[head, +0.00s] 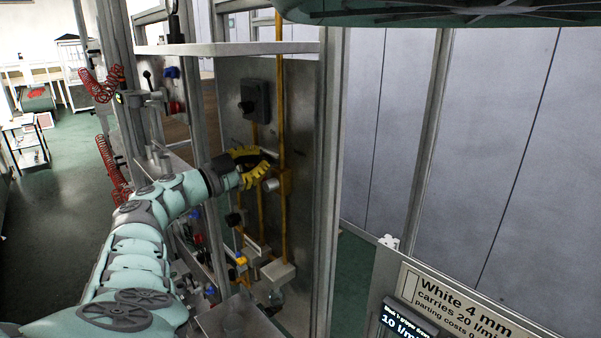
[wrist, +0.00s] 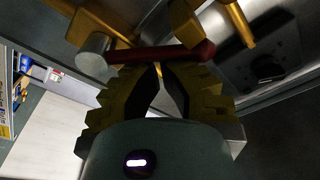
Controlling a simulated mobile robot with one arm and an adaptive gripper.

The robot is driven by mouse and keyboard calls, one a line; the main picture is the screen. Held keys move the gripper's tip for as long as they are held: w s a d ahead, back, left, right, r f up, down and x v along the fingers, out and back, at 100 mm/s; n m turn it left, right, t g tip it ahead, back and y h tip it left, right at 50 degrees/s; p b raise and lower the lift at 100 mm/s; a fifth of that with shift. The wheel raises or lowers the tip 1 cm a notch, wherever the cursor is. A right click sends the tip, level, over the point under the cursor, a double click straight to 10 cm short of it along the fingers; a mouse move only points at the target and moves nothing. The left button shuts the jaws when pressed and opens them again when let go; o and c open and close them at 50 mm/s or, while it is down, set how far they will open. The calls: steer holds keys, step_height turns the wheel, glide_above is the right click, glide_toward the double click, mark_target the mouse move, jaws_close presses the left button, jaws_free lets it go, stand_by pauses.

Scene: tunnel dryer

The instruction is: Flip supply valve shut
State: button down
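In the wrist view, the supply valve shows as a dark red lever (wrist: 165,53) lying nearly across the picture. A grey round cap (wrist: 95,50) is at the lever's left end, and brass-coloured fittings and pipe are around it. The cap also shows in the head view (head: 271,185), on a yellow pipe; the lever is hard to make out there. My gripper (wrist: 160,70), with yellow ribbed fingers, is open and empty, its fingertips close below the lever. I cannot tell whether they touch it. In the head view my gripper (head: 264,159) is just above and left of the cap.
A metal back panel (head: 305,120) carries yellow vertical pipes (head: 279,110) and a dark box with a knob (head: 254,101). A frame post (head: 328,180) stands to the right. A pale shelf (head: 225,48) is above, and more fittings (head: 278,270) sit below.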

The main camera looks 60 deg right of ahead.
steer(key=shift+w+d+f+n+t+h+p, duration=0.15)
steer(key=shift+w+f+n+t+p, duration=0.25)
steer(key=shift+n, duration=1.05)
steer(key=shift+w+d+f+n+t+h+p, duration=0.15)
steer(key=shift+w+f+n+p, duration=0.4)
steer(key=shift+n, duration=0.95)
steer(key=shift+w+f+n+t+h+p, duration=0.1)
steer(key=shift+w+f+n+t+p, duration=0.4)
steer(key=shift+n, duration=0.95)
steer(key=shift+r, duration=0.1)
